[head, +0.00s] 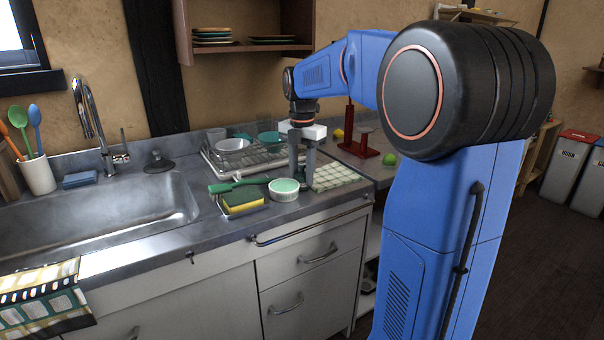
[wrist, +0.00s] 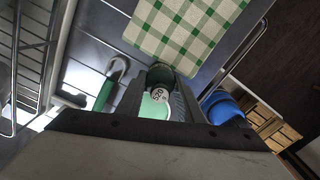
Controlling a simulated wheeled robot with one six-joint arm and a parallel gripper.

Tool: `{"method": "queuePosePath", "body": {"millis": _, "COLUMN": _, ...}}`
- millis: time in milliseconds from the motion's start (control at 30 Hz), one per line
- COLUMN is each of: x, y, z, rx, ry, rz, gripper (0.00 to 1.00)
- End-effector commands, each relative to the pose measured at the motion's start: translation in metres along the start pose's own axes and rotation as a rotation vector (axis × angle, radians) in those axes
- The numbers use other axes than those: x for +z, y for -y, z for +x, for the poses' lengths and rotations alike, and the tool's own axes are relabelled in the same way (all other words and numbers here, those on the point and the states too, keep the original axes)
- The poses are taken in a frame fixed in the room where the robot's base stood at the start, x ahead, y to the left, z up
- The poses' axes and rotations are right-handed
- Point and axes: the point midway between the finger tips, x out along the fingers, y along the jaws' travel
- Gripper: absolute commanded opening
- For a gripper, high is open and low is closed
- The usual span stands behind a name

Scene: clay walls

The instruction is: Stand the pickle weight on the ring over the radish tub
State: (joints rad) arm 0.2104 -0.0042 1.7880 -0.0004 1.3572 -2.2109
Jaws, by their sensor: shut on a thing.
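My gripper (head: 301,180) points down over the counter, just behind and right of a small white tub (head: 284,190) with a mint-green top. I take this as the radish tub; I cannot make out a separate ring on it. In the wrist view, my gripper (wrist: 160,82) is shut on a dark greenish round piece with a pale numbered label, apparently the pickle weight (wrist: 159,95). A mint-green surface (wrist: 152,108), likely the tub's top, shows partly behind it. My fingers hide most of the weight in the head view.
A green checked cloth (head: 334,175) lies right of the tub. A yellow-green sponge (head: 243,201) in a holder and a green brush (head: 238,185) are at left. A dish rack (head: 250,156) stands behind; the sink (head: 110,215) lies left. A red stand (head: 359,146) is at back right.

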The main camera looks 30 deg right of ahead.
Motion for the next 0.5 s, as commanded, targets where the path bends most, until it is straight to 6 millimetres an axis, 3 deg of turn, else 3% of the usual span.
{"method": "queuePosePath", "body": {"millis": 467, "x": 0.0001, "y": 0.0000, "z": 0.0083, "rx": -0.001, "ry": -0.001, "rz": 0.000, "gripper": 0.00}}
{"method": "queuePosePath", "body": {"millis": 500, "x": 0.0000, "y": 0.0001, "z": 0.0091, "rx": -0.003, "ry": -0.002, "rz": 0.000, "gripper": 0.41}}
